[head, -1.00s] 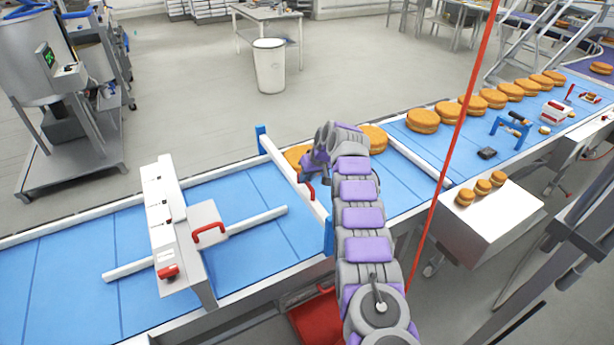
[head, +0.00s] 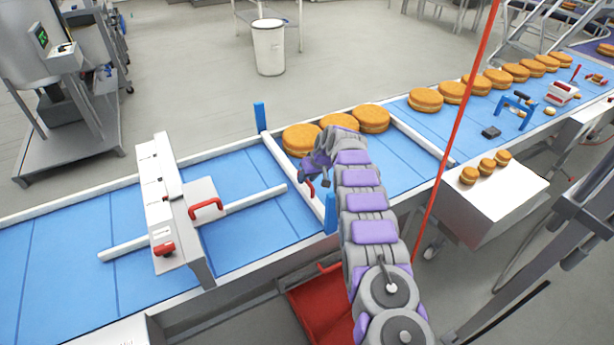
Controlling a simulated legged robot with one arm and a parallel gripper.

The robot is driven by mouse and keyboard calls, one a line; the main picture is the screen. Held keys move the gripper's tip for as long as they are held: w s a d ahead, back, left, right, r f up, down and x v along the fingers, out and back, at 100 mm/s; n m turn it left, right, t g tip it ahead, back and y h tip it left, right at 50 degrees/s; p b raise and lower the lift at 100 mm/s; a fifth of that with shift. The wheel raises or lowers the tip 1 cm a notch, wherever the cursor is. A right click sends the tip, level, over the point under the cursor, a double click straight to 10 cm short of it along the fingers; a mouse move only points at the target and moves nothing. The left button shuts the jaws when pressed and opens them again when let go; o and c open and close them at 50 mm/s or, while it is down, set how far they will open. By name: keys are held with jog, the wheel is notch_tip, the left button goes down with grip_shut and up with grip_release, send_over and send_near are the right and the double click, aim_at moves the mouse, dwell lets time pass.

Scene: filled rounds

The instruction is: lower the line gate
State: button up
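The line gate (head: 284,165) is a white bar across the blue belt between two blue posts (head: 260,116). The posts stand up above the bar, so the gate sits low, close to the belt. A red handle (head: 310,188) is on the bar's near half. My gripper (head: 316,176) is at the bar, right by this handle. Its fingers are small and partly hidden by my wrist, so I cannot tell whether they grip the handle. Filled rounds (head: 302,140) stand on the belt just behind the gate, and my arm partly covers one of them.
A white machine (head: 160,210) with a red-handled cover (head: 206,208) spans the belt at left. More rounds (head: 426,99) line the belt beyond a second white bar (head: 420,143). A red pole (head: 455,130) rises right of my arm. A white box (head: 490,200) carries three small rounds.

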jog(key=shift+r, duration=0.25)
jog(key=shift+r, duration=0.15)
jog(key=v, duration=1.6)
jog(key=shift+s+d+r, duration=0.1)
jog(key=shift+r, duration=0.3)
